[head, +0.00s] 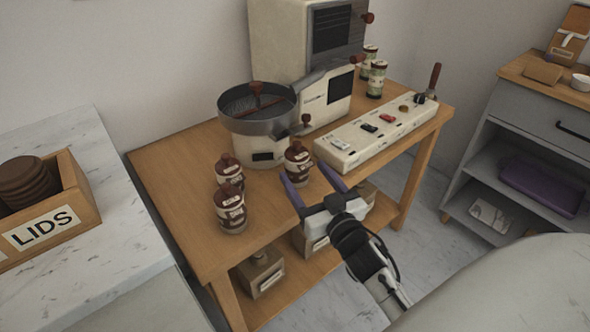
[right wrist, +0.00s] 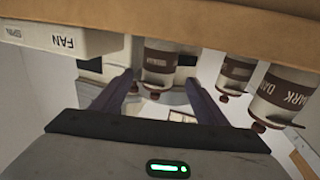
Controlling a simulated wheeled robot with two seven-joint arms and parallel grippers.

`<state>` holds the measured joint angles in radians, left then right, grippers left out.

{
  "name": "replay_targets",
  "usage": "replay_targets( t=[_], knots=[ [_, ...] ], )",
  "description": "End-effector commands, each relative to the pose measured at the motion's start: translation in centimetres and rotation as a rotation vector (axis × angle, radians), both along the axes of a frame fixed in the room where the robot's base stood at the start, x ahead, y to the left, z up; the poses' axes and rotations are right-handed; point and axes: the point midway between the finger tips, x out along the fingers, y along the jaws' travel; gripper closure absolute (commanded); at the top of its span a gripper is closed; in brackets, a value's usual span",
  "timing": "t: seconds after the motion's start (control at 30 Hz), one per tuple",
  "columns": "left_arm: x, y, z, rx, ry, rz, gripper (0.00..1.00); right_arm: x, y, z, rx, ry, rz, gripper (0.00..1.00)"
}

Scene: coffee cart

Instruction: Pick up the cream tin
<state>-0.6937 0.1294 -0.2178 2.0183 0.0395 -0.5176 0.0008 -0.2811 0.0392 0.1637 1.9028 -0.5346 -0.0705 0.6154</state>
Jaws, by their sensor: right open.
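Three tins with brown caps and brown bands stand on the wooden table: one by the machine (head: 298,163), one at left (head: 229,172) and one in front (head: 231,208). Two paler tins (head: 376,80) stand at the back. I cannot read which tin is the cream one. My right gripper (head: 303,172) is open, with its purple fingers pointing at the tin by the machine. In the right wrist view, upside down, that tin (right wrist: 159,60) shows between the open fingers (right wrist: 160,78), with no clear contact. One tin at right there (right wrist: 288,92) reads "DARK". My left gripper is out of view.
A round drum machine (head: 262,140) stands behind the tins. A long white switch panel (head: 375,132) lies to the right. A lower shelf holds boxes (head: 262,272). A LIDS crate (head: 45,229) sits on the marble counter at left. The table's front left is bare.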

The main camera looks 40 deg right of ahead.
Motion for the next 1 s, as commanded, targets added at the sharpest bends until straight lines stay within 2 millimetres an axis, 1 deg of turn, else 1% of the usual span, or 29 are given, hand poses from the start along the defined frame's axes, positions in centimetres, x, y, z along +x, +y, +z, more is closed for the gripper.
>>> replay_targets(
  t=[0.17,0.3,0.43,0.53,0.73,0.77,1.0],
  knots=[
    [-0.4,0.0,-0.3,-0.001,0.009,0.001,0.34,1.4,-0.3,0.1,0.0,-0.001,0.001,0.33],
    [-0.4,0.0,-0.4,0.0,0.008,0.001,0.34,3.5,-1.0,0.2,-0.002,-0.001,0.0,0.33],
    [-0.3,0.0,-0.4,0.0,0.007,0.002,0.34,5.1,-1.2,0.1,0.001,0.001,0.001,0.33],
    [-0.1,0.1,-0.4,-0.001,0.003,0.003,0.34,5.6,-1.3,0.1,0.0,0.002,0.001,0.33],
    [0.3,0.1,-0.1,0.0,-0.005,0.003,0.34,5.6,-1.3,0.1,0.001,0.003,0.001,0.33],
    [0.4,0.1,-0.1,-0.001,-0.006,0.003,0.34,5.6,-1.3,0.1,0.001,0.003,0.001,0.34],
    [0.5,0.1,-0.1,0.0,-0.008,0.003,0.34,5.6,-1.3,0.1,0.001,0.003,0.001,0.75]
  ],
)
